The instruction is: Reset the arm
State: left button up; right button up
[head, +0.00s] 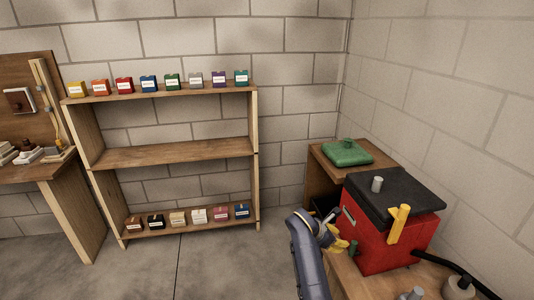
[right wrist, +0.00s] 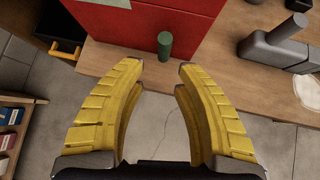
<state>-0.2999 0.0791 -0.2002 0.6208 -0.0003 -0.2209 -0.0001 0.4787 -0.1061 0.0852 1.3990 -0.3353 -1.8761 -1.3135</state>
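My right arm (head: 310,262) reaches up from the bottom of the head view, just left of the red box (head: 385,235). Its gripper (head: 342,243) has yellow fingers. In the right wrist view the fingers of the right gripper (right wrist: 160,73) are spread apart with nothing between them. A dark green cylinder (right wrist: 165,45) stands beyond the fingertips, in front of the red box and apart from the fingers. My left arm and gripper are not in view.
The red box has a black lid (head: 395,192) and a yellow handle (head: 398,225), on a wooden bench (head: 365,288). A green lidded item (head: 347,152) sits behind it. A wooden shelf (head: 170,153) holds several coloured boxes. Open floor (head: 215,265) lies left of my arm.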

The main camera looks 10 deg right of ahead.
jog(key=w+a+f+m+t+y, duration=0.5)
jog(key=w+a+f+m, duration=0.3)
jog(key=f, duration=0.4)
jog(key=s+a+f+m+y, duration=0.2)
jog(key=s+a+f, duration=0.2)
jog(key=s+f, duration=0.5)
jog(key=s+a+f+m+y, duration=0.2)
jog(key=s+a+f+m, duration=0.3)
jog(key=f, duration=0.8)
jog(key=s+d+f+g, duration=0.1)
jog(key=s+f, duration=0.4)
jog(key=s, duration=0.3)
jog(key=s+f+m, duration=0.1)
jog(key=s+f, duration=0.3)
jog(key=s, duration=0.4)
jog(key=s+d+f+g, duration=0.1)
jog(key=s+f, duration=0.4)
jog(key=s, duration=0.3)
jog(key=s+d+f+g, duration=0.1)
jog(key=s+f+g, duration=0.1)
jog(key=s, duration=1.3)
jog(key=s+d+f+g, duration=0.2)
jog(key=s+f, duration=0.1)
jog(key=s, duration=1.3)
jog(key=shift+f+y, duration=0.3)
jog(key=shift+f, duration=0.1)
jog(key=shift+a, duration=0.1)
